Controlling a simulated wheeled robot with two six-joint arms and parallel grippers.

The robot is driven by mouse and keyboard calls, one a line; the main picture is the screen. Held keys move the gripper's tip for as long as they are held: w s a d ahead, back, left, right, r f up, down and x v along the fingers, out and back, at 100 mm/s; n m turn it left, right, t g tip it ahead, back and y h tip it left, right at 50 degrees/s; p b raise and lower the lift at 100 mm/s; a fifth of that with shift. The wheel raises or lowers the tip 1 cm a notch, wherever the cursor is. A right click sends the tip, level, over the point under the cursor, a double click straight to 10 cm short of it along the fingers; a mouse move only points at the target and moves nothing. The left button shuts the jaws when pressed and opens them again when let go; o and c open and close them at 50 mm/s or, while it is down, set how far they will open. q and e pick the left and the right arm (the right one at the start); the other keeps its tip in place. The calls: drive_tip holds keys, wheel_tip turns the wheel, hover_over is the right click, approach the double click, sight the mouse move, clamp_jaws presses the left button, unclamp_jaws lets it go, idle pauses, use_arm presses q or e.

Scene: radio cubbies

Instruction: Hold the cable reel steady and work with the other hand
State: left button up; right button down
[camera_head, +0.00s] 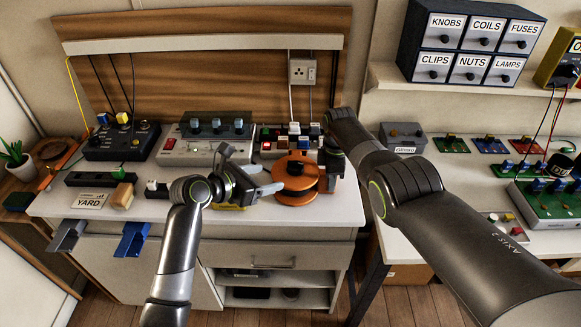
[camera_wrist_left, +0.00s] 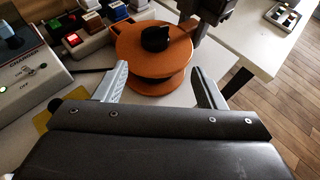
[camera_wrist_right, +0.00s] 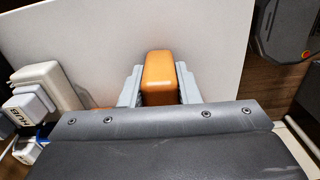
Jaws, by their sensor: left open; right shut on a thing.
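The orange cable reel (camera_head: 296,180) lies flat near the front edge of the white counter, with a black knob on its top. My left gripper (camera_head: 267,179) is open just left of the reel. In the left wrist view the reel (camera_wrist_left: 150,50) lies ahead, its near part between the spread fingers; contact is not clear. My right gripper (camera_head: 331,176) is at the reel's right side. In the right wrist view it is shut on an orange block (camera_wrist_right: 158,75) with rounded edges. I cannot tell whether this block is part of the reel.
A grey device (camera_head: 205,140) with knobs stands behind my left gripper. Left of it are a black box (camera_head: 120,142), a YARD card (camera_head: 90,201) and a wooden block (camera_head: 120,196). Small coloured blocks crowd behind the reel. A gap separates this counter from the right bench (camera_head: 455,180).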

sight(290, 166)
use_arm(q)
drive_tip(key=shift+n+t, duration=0.6)
drive_tip(key=x, duration=1)
drive_tip(key=shift+w+d, duration=0.15)
drive_tip(key=shift+w, duration=0.1)
drive_tip(key=shift+y, duration=0.3)
drive_tip(key=c, duration=1)
drive_tip(key=shift+w+m, duration=0.1)
drive_tip(key=shift+m, duration=0.2)
drive_tip(key=m+g+h, duration=0.2)
drive_tip(key=m+g, duration=0.1)
drive_tip(key=shift+w+a+h, duration=0.25)
drive_tip(key=shift+a+h, duration=0.1)
drive_tip(key=shift+h, duration=0.05)
drive_tip(key=shift+w+a+f+m+g+h, duration=0.1)
drive_tip(key=shift+m+g+h, duration=0.3)
drive_tip(key=shift+m+g, duration=0.6)
drive_tip(key=shift+w+m+g+h, duration=0.15)
drive_tip(key=shift+m+g+h, duration=0.25)
drive_tip(key=shift+m+g, duration=0.55)
drive_tip(key=shift+g, duration=0.45)
